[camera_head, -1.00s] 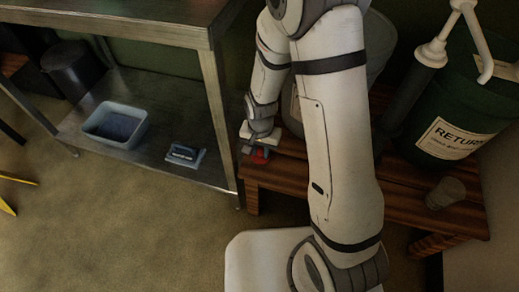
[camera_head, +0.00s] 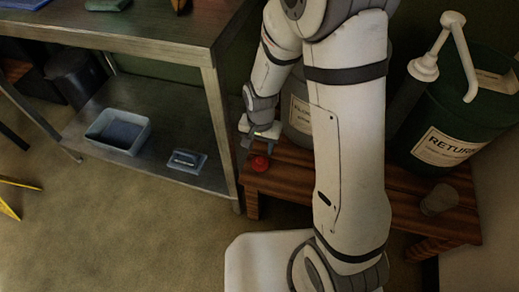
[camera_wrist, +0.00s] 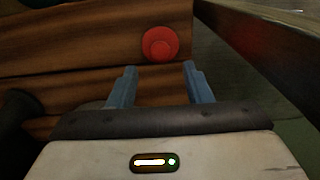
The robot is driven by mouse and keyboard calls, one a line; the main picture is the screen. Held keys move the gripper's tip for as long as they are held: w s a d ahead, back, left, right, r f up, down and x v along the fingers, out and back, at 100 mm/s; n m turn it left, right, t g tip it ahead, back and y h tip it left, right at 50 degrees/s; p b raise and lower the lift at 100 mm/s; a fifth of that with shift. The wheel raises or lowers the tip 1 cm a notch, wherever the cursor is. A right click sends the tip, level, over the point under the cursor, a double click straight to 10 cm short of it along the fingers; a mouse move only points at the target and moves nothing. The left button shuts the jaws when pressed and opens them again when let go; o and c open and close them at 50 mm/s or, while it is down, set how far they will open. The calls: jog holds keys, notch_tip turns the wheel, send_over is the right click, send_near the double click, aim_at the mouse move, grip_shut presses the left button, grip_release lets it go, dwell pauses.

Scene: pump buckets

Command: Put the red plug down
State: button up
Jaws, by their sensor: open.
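The red plug (camera_head: 261,163) rests on the wooden bench (camera_head: 400,197), near its left end. In the wrist view the red plug (camera_wrist: 160,44) is a round red disc with a smaller raised round middle, lying on the wood planks just beyond the fingertips. My gripper (camera_head: 256,143) is above the bench beside the plug. In the wrist view my gripper (camera_wrist: 158,75) has its two blue-grey fingers apart with nothing between them.
A green bucket with a RETURN label (camera_head: 447,147) and white pump stands at the bench's right. A paler labelled bucket (camera_head: 300,115) is partly hidden behind my arm. A grey cup-like object (camera_head: 439,200) sits on the bench. A metal shelf (camera_head: 170,160) holds a grey tray (camera_head: 118,130).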

jog(key=s+d+r+n, duration=0.1)
jog(key=s+d+r, duration=0.3)
jog(key=r, duration=0.3)
jog(key=s+d+r+n+p, duration=0.1)
jog(key=s+d+r, duration=0.3)
jog(key=r, duration=0.3)
jog(key=s+d+r+n+t, duration=0.1)
jog(key=s+d+r+n, duration=0.1)
jog(key=s+d+r, duration=0.2)
notch_tip(320, 180, up, 3)
jog(key=shift+c, duration=0.2)
